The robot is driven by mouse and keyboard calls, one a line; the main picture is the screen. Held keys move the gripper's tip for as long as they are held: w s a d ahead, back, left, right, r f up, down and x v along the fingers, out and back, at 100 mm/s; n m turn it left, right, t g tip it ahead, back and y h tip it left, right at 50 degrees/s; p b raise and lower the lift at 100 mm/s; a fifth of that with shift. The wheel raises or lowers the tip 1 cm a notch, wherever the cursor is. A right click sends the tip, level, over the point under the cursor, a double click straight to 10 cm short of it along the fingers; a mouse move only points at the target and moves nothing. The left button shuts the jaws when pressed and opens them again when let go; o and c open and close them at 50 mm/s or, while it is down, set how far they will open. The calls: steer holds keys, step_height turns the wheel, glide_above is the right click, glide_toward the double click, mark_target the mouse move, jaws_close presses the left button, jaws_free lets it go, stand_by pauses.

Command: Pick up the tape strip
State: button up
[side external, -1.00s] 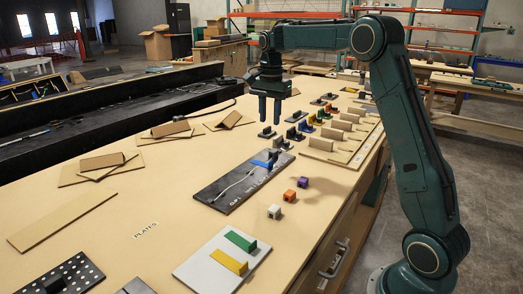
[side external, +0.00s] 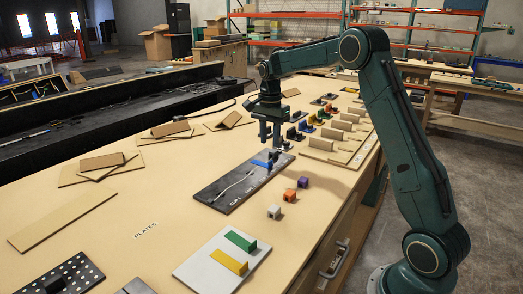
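I cannot tell for certain which piece is the tape strip. A dark panel (side external: 222,193) lies on the table with a pale wavy line along it. A small blue piece (side external: 262,163) sits at its far end, beside a dark block. My gripper (side external: 270,140) points down just above and behind that far end. Its two fingers look apart, with nothing visible held between them. Small dark pieces stand close behind the fingers and are partly hidden.
Orange (side external: 290,195), purple (side external: 303,182) and grey (side external: 274,211) cubes stand right of the panel. A white plate (side external: 205,262) holds green and yellow pieces in front. Several coloured pieces and a rack (side external: 335,157) stand behind right.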

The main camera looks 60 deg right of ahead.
mark_target(261, 161)
steer(key=shift+f, duration=1)
steer(key=shift+f, duration=0.15)
steer(key=shift+s+f, duration=0.15)
steer(key=shift+f, duration=2.35)
steer(key=shift+c, duration=0.4)
jaws_close()
